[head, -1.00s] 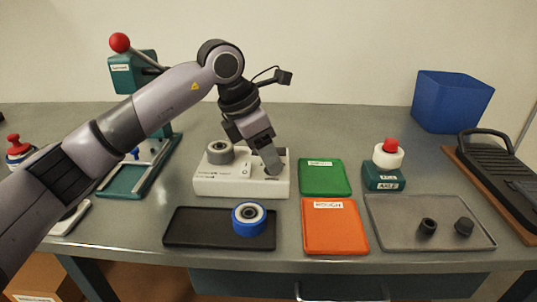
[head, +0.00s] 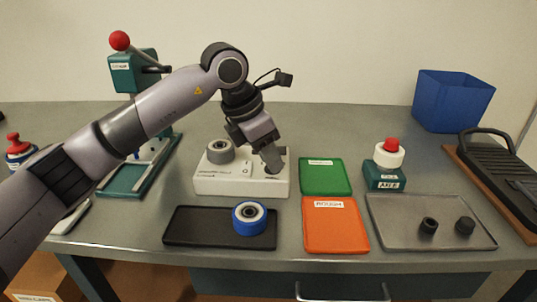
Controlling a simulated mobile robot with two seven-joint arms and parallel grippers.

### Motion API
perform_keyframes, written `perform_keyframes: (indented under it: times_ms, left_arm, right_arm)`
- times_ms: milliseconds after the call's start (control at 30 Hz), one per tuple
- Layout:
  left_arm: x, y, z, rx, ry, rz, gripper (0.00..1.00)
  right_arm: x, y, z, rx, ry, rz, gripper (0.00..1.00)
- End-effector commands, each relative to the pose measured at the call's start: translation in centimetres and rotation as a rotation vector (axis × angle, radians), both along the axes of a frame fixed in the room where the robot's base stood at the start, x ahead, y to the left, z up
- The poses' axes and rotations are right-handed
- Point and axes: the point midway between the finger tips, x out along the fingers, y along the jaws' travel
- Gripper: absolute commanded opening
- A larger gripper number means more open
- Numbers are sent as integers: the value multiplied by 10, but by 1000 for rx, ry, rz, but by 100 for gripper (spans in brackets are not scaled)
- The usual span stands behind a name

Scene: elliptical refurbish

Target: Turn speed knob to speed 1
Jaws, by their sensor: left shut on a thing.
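A white machine box (head: 218,185) with a grey wheel (head: 220,152) on its left top stands at the middle of the bench. My left gripper (head: 273,160) points down onto the right part of the box's top. It is shut on the speed knob, which the fingers hide, so the knob's setting cannot be read. A small light switch plate (head: 246,169) shows just left of the fingers. My right gripper is not in view.
A black tray (head: 190,228) with a blue wheel (head: 250,218) lies in front. Green (head: 325,178) and orange (head: 335,228) trays lie to the right, then a teal axle stand (head: 385,178) and a grey tray (head: 385,215) with two dark caps. A teal press (head: 125,180) stands left.

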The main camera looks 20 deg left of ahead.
Motion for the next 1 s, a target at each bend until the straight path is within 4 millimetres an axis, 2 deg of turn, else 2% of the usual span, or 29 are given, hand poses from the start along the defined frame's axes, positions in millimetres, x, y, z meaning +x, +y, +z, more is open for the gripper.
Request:
perform_keyframes:
  times_ms: [600, 1000]
  left_arm:
    - [-2, -4, 0, -1, -5, 487, 0]
    - [-2, -5, 1, -2, -3, 683, 0]
  right_arm:
    - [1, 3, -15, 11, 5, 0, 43]
    - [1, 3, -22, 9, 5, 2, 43]
